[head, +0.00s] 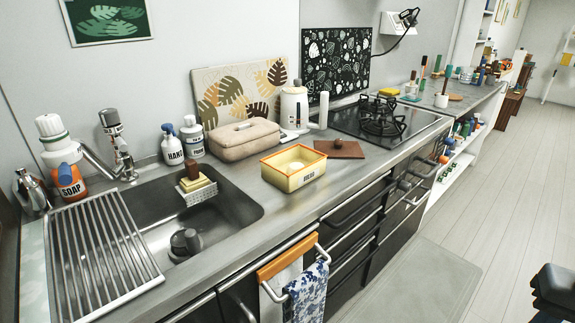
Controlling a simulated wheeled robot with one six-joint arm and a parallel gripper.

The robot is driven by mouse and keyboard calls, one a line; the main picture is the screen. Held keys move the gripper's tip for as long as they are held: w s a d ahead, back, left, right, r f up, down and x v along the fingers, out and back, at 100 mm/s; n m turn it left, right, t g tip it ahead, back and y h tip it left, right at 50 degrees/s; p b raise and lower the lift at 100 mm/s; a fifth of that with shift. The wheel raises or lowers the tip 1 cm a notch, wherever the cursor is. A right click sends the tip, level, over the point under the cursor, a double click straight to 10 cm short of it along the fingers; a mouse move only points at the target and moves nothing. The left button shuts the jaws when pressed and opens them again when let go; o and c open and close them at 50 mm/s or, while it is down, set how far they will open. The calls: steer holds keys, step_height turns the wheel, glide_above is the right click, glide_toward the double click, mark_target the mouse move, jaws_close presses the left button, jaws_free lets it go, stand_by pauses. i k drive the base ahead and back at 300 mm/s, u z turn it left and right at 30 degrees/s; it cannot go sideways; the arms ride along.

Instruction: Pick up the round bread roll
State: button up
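A pale round bread roll (297,166) sits inside a small yellow box (290,182) with a BREAD label on its front. The box is open at the top and stands on the counter between the sink and the stove, near the front edge. The roll's lower part is hidden by the box walls. I do not see my gripper in the head view. A dark shape at the bottom right edge is cut off, and I cannot tell what it is.
A brown wooden lid or board (338,149) lies just right of the box. A beige case (243,138) and a white kettle (296,106) stand behind. The sink (232,209) is to the left, the gas stove (385,118) to the right. The floor (480,210) in front is clear.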

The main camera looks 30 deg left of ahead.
mark_target(293, 167)
steer(key=u, duration=0.85)
steer(key=i, duration=0.9)
steer(key=u, duration=0.9)
